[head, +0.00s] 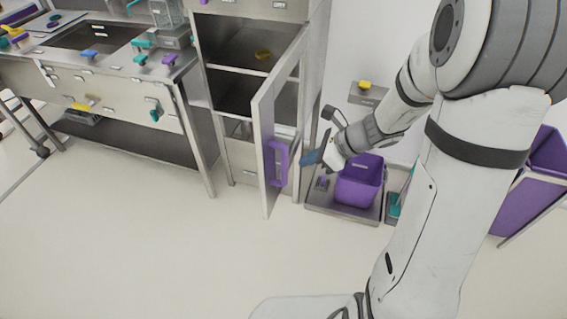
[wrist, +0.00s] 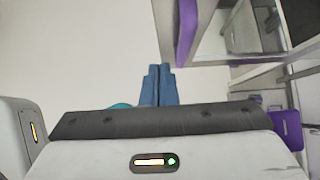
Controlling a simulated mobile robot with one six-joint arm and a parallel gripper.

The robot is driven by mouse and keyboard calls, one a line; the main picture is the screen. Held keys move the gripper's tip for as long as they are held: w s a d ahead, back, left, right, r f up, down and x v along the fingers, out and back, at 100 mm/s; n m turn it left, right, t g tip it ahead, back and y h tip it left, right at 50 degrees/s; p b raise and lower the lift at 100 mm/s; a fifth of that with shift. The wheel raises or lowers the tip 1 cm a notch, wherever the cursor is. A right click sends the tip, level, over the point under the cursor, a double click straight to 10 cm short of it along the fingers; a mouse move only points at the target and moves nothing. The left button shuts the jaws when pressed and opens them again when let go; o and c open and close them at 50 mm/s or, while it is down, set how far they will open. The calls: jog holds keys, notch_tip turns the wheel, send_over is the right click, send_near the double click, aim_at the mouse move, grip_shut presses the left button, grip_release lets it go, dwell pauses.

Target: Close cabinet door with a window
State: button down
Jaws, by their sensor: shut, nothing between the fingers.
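The metal cabinet (head: 228,95) stands in the middle of the head view with its door (head: 262,125) swung open toward the camera. The door is seen nearly edge-on, and a window in it cannot be made out clearly. A purple handle (head: 277,163) is on the door's right-hand face. My gripper (head: 308,158) is just right of the handle, apart from it as far as I can tell. Its blue fingers (wrist: 158,85) are together and empty in the wrist view. A purple handle (wrist: 194,20) shows above and right of them there.
A purple bin (head: 358,185) sits on a low grey tray (head: 340,214) right of the door. A workbench (head: 120,95) with small coloured handles stands at the left. The floor (head: 170,245) in front is clear. A purple panel (head: 535,185) is at the far right.

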jog(key=shift+w+a+r+p+x, duration=0.1)
jog(key=shift+a+r+x, duration=0.2)
jog(key=shift+x, duration=1.4)
jog(key=shift+w+a+r+p+x, duration=0.15)
jog(key=shift+a+r+x, duration=0.15)
jog(key=shift+x, duration=1.4)
jog(key=shift+w+a+r+p+x, duration=0.1)
jog(key=shift+a+r+x, duration=0.15)
jog(key=shift+x, duration=1.45)
